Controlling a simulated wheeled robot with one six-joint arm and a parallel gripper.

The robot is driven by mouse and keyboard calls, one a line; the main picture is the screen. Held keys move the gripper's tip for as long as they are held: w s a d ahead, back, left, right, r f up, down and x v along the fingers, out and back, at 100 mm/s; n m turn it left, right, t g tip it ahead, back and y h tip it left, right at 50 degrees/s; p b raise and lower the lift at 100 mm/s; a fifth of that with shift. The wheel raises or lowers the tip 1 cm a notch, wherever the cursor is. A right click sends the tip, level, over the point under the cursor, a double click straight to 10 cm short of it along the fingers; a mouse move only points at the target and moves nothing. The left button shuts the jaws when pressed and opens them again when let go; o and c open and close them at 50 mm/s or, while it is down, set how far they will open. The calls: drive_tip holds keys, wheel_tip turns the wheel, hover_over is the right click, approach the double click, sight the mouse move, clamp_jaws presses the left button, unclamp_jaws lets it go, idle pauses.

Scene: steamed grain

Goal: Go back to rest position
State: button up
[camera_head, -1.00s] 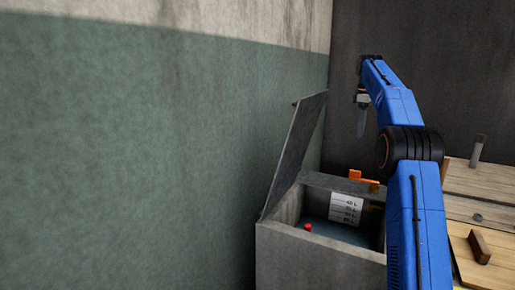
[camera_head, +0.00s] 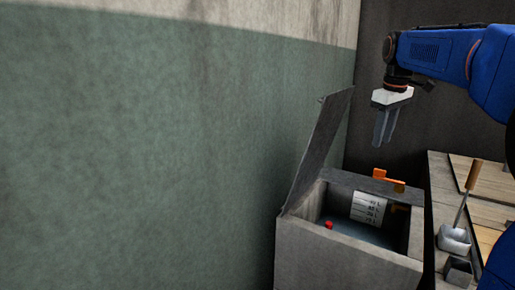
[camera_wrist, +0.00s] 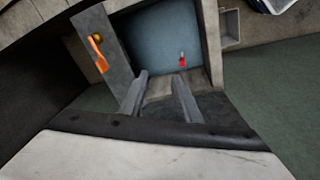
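My gripper (camera_head: 384,138) hangs in the air above and behind the open grey tank, fingers pointing down. In the wrist view its two fingers (camera_wrist: 160,80) are apart with nothing between them. The tank (camera_head: 340,262) holds water with a red float (camera_head: 328,225) and a white level scale (camera_head: 367,208) on its inner wall. Its lid (camera_head: 318,150) stands tilted open against the green wall side. An orange handle (camera_head: 388,180) sits at the tank's back edge; it also shows in the wrist view (camera_wrist: 97,52).
At the right, a bench (camera_head: 432,180) carries wooden boards (camera_head: 490,180), a metal scoop with a wooden handle (camera_head: 453,238) and a small dark block (camera_head: 458,270). The green wall (camera_head: 130,150) closes off the left. The air around my gripper looks clear.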

drive_tip(key=s+a+f+m+t, duration=0.1)
drive_tip(key=s+a+f, duration=0.25)
drive_tip(key=s, duration=0.55)
drive_tip(key=s+a+f+m, duration=0.25)
drive_tip(key=s+f, duration=0.25)
drive_tip(key=s, duration=0.4)
drive_tip(key=s+a+f+m+t, duration=0.1)
drive_tip(key=s+a+f+m, duration=0.1)
drive_tip(key=s+f, duration=1.4)
drive_tip(key=shift+s+a+f+t, duration=0.3)
drive_tip(key=shift+s+a+f, duration=0.05)
drive_tip(key=shift+a, duration=0.2)
drive_tip(key=shift+m, duration=0.25)
